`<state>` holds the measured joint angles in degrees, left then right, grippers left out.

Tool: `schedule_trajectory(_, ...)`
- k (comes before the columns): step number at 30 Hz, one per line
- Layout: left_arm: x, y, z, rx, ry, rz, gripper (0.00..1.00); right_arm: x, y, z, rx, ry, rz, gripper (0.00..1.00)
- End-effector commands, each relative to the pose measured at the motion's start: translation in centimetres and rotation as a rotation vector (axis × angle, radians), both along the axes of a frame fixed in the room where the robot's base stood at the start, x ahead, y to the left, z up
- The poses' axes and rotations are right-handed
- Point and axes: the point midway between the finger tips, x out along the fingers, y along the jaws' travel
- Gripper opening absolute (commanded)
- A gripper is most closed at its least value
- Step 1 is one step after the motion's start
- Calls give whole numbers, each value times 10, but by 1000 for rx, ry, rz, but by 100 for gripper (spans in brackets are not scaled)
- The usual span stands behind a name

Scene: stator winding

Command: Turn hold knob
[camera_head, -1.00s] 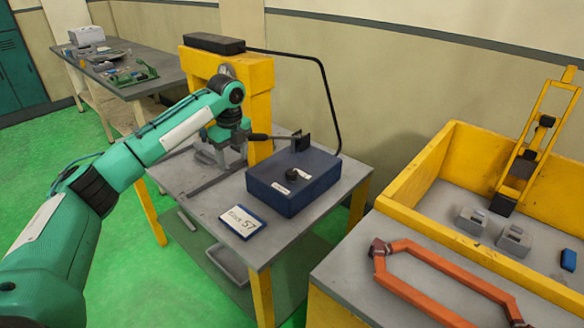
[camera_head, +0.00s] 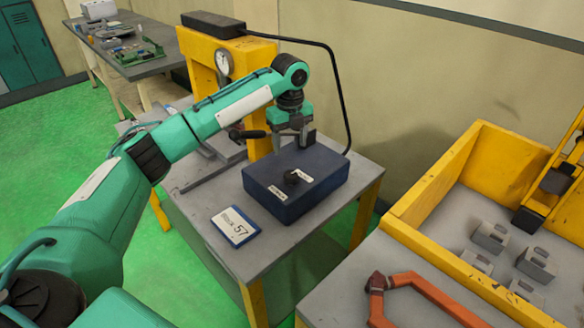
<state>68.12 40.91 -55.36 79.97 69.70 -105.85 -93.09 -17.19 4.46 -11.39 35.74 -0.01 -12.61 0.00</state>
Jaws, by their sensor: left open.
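The dark blue control box (camera_head: 300,190) sits on the grey-topped table with yellow legs. A black knob (camera_head: 291,178) stands on its top face between two small white labels. My left gripper (camera_head: 297,140) points down above the back part of the box, behind the knob and apart from it. Its jaws are open and I see nothing between them. My right gripper is out of view.
A yellow press frame (camera_head: 262,95) with a round gauge (camera_head: 223,62) and a black lever stands behind my arm.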

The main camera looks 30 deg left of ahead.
Motion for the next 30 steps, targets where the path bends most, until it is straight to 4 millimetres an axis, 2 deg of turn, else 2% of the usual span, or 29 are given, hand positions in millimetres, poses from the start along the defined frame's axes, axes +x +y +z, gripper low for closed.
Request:
schedule_trajectory(3, -1, 1, -27, 1, 4, 1, 60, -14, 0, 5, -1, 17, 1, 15)
schedule_trajectory(6, -1, 0, -48, 1, 4, 0, 60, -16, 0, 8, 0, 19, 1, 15)
schedule_trajectory(12, 0, 0, -84, 0, 2, 1, 60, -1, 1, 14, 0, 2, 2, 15)
schedule_trajectory(15, 0, 0, -96, 1, 1, 0, 60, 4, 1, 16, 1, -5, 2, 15)
schedule_trajectory(21, 0, 0, -107, 0, -1, 1, 60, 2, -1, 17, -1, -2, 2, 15)
schedule_trajectory(28, 0, 0, -107, 0, -1, 1, 60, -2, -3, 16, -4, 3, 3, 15)
schedule_trajectory(30, 0, 0, -107, 0, -1, 1, 49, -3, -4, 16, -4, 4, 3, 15)
